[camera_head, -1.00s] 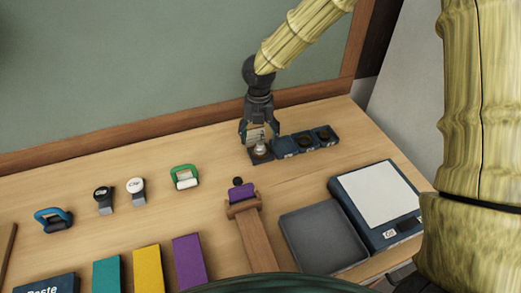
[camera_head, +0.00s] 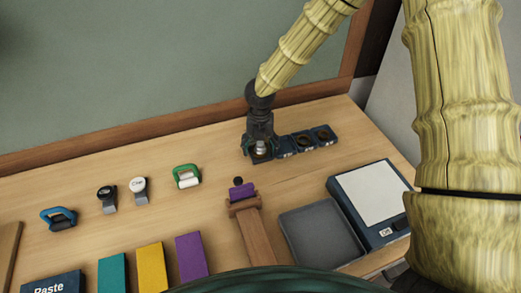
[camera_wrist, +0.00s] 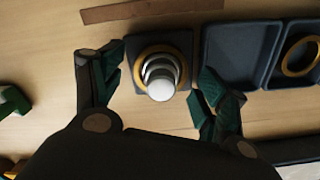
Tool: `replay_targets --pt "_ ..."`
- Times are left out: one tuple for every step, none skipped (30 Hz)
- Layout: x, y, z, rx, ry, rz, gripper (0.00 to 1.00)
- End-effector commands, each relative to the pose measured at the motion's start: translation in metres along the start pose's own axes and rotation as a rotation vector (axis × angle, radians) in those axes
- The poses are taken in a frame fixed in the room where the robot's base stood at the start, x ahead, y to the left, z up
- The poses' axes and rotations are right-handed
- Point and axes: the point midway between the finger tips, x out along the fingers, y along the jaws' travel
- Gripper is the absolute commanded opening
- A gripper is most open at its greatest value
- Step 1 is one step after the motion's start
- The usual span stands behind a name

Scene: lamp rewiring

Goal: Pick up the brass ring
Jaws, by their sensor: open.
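A brass ring (camera_wrist: 138,66) lies on a dark square tray (camera_wrist: 184,40) in the wrist view. A silver, stepped piece with a pale round top (camera_wrist: 161,83) stands inside the ring and hides part of it. My gripper (camera_wrist: 158,72) is open, with one green-padded finger on each side of the ring and silver piece. I cannot tell whether the fingers touch them. In the head view my gripper (camera_head: 260,150) is low over the leftmost tray of the row. A second brass ring (camera_wrist: 286,60) lies in a tray at the right of the wrist view.
An empty-looking dark tray (camera_wrist: 235,75) adjoins on the right. In the head view, a green-handled item (camera_head: 186,177), a wooden stand with a purple block (camera_head: 242,192), a grey bin (camera_head: 320,235) and a white-topped box (camera_head: 370,200) stand nearer. Bare wood lies between.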

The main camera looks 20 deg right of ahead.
Motion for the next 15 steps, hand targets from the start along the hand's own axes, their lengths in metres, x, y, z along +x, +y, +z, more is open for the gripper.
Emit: replay_targets --pt "0.0000 0.0000 0.0000 0.000 0.000 0.000 0.74" --pt "0.0000 0.0000 0.0000 0.000 0.000 0.000 0.74" --pt "0.0000 0.0000 0.0000 0.000 0.000 0.000 0.68" --pt "-0.0001 -0.0001 0.0000 0.000 0.000 0.000 0.63" --pt "-0.0001 -0.0001 0.0000 0.000 0.000 0.000 0.57" --pt "0.0000 -0.0001 0.0000 0.000 0.000 0.000 0.50" --pt "0.0001 0.0000 -0.0001 0.000 0.000 0.000 0.45" --pt "0.0001 0.0001 -0.0001 0.000 0.000 0.000 0.39" --pt "0.0003 0.0004 -0.0003 0.000 0.001 0.000 0.32" --pt "0.0004 0.0005 -0.0003 -0.001 0.001 0.000 0.26" --pt "0.0005 0.0004 -0.0004 -0.001 0.001 0.000 0.26" --pt "0.0006 0.0004 -0.0004 -0.001 0.001 0.000 0.26" --pt "0.0007 0.0004 -0.0005 -0.001 0.001 0.000 0.26" --pt "0.0007 0.0004 -0.0005 -0.001 0.001 0.000 0.23" --pt "0.0008 0.0004 -0.0005 -0.001 0.001 0.000 0.23"
